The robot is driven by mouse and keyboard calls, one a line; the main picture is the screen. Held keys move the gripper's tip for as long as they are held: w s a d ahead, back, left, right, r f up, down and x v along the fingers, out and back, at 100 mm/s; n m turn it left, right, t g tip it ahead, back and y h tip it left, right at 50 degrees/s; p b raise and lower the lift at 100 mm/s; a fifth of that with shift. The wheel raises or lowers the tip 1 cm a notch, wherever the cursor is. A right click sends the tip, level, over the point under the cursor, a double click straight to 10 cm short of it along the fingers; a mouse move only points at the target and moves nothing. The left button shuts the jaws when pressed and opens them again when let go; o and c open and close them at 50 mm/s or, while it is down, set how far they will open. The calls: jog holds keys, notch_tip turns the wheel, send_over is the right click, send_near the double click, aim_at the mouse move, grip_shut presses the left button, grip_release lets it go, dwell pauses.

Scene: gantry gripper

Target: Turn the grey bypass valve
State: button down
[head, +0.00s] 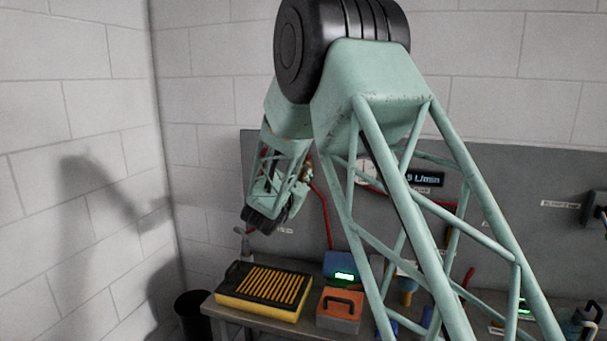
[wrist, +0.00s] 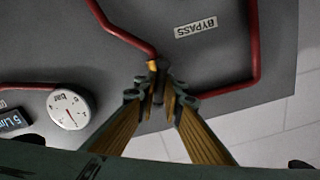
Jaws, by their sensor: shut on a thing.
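In the wrist view my gripper (wrist: 158,92) has its two ribbed, brownish fingers brought together at a small grey part of the bypass valve (wrist: 158,113). The fingers are shut on it and hide most of it, so its angle is hard to tell. A brass fitting (wrist: 152,66) on the end of a red pipe (wrist: 124,32) lies just beyond the fingertips. The BYPASS label (wrist: 196,27) is on the grey panel to the upper right. In the head view my arm covers much of this area, and the grip is not clear there.
A round gauge (wrist: 70,108) and a display (wrist: 12,121) are left of the fingers. Another red pipe (wrist: 254,45) runs on the right. In the head view, a yellow-and-black box (head: 263,290), an orange case (head: 339,309) and a blue box (head: 340,266) stand on the bench below.

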jog(key=shift+n, duration=0.3)
jog(key=c, duration=2.7)
grip_release()
jog(key=shift+s, duration=0.1)
jog(key=shift+v, duration=5.95)
jog(key=shift+o, duration=0.5)
